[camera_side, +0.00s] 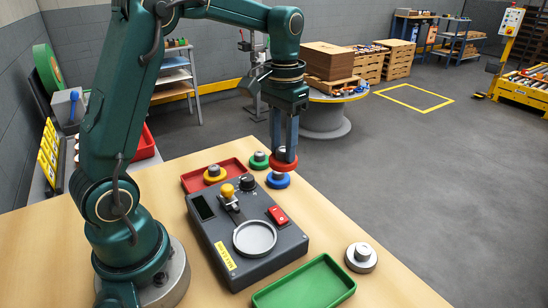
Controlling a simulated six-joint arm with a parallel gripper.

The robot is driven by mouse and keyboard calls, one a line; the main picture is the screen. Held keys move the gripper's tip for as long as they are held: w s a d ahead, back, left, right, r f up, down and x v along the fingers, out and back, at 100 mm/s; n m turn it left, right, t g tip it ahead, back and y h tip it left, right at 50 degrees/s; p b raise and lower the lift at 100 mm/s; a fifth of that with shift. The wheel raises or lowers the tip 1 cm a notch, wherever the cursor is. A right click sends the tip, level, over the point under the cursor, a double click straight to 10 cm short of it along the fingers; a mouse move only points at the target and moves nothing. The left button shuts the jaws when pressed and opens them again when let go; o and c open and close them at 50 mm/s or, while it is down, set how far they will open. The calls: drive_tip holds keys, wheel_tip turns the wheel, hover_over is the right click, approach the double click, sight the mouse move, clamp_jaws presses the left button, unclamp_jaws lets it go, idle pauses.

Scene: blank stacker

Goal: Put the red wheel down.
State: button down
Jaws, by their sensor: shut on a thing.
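My gripper (284,149) points straight down above the far right part of the wooden bench. It is shut on the red wheel (284,164), which sits level between the fingertips. The blue wheel (278,181) with a grey hub is directly below the red wheel in the picture. I cannot tell whether the two touch or a small gap is left. The fingers hide the red wheel's hub.
A green wheel (259,161) stands close by on the left. A yellow wheel (214,174) is at the red tray (191,183). A dark machine (221,238) with a round grey dish fills the middle. A grey wheel (361,258) and an empty green tray (305,286) are in front.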

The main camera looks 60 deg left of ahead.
idle(0.4)
drive_tip(key=shift+s+d+f+m, duration=0.1)
drive_tip(key=shift+s+m, duration=0.3)
drive_tip(key=shift+m, duration=0.6)
drive_tip(key=s+a+r+m, duration=0.1)
drive_tip(key=s+r+m, duration=0.25)
drive_tip(key=s, duration=0.35)
drive_tip(key=s+a+r+m, duration=0.2)
drive_tip(key=s+m, duration=0.3)
drive_tip(key=s, duration=0.2)
hover_over(254, 239)
wheel_tip(254, 239, down, 6)
drive_tip(key=shift+f, duration=2.25)
drive_tip(key=shift+f, duration=0.1)
